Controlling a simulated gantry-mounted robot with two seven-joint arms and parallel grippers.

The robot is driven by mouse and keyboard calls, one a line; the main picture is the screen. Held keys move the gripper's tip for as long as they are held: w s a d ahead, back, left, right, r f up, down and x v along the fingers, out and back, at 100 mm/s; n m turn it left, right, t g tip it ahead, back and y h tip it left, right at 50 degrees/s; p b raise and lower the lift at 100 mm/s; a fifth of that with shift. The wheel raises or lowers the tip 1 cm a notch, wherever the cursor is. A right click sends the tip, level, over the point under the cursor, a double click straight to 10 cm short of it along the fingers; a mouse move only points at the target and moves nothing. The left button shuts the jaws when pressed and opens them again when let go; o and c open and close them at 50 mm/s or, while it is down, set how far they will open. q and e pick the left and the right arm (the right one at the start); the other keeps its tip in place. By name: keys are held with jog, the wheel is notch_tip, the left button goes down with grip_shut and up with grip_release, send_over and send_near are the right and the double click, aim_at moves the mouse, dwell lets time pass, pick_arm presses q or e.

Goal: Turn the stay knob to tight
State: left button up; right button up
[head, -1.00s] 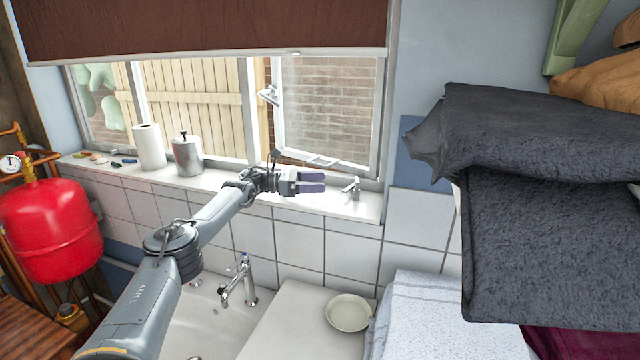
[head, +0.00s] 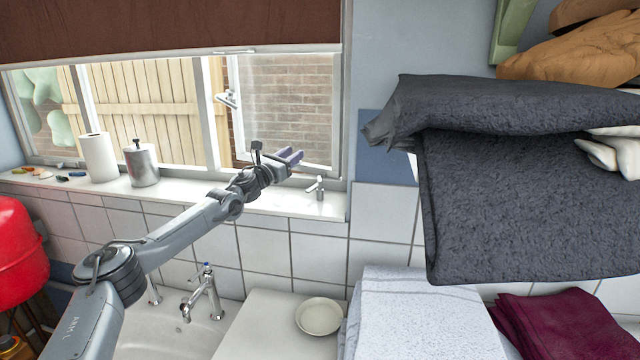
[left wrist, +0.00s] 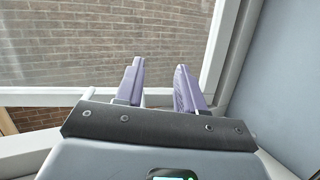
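A small pale metal fitting with a knob-like top (head: 318,188) stands at the right end of the window sill, below the open casement. It looks like the stay knob, but its setting is too small to read. My left gripper (head: 292,156) is up and to the left of it, in front of the lower casement, apart from it. Its two purple fingers are spread with nothing held between them. They also show in the left wrist view (left wrist: 160,72), against the window glass and brick wall; the knob cannot be made out there.
The casement window (head: 285,105) stands open, with a handle on its left frame. A paper roll (head: 98,157) and a metal canister (head: 142,165) stand on the sill's left. A tap (head: 203,292) and sink are below. Dark folded cloth (head: 530,205) fills the right side.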

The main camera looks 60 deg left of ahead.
aim_at(321, 181)
pick_arm(q)
jog(key=w+d+n+g+y, duration=0.1)
jog(key=d+n+y, duration=0.1)
jog(key=d, duration=0.1)
jog(key=w+d+n+g+y, duration=0.1)
jog(key=d+g+y, duration=0.1)
jog(key=d, duration=0.1)
jog(key=w+d+f+n+g+y, duration=0.1)
jog(key=d+n+y, duration=0.1)
jog(key=d, duration=0.1)
jog(key=shift+w+d+n+g+y, duration=0.25)
jog(key=shift+w+n+g+y, duration=0.05)
jog(key=shift+w, duration=0.05)
jog(key=s+d+f+n+g, duration=0.1)
jog(key=d+g, duration=0.1)
jog(key=d, duration=0.1)
jog(key=s+d+f+n+g+y+p, duration=0.1)
jog(key=d+f+n+g, duration=0.1)
jog(key=d, duration=0.1)
jog(key=s+d+f+n+g+y, duration=0.1)
jog(key=d+g, duration=0.2)
jog(key=shift+s+f+p, duration=0.15)
jog(key=shift+s+p, duration=0.15)
jog(key=shift+p, duration=0.05)
jog(key=p+x, duration=0.3)
jog(key=x, duration=0.5)
jog(key=shift+w+a, duration=0.1)
jog(key=shift+a, duration=0.05)
jog(key=shift+w+a, duration=0.3)
jog(key=shift+a, duration=0.3)
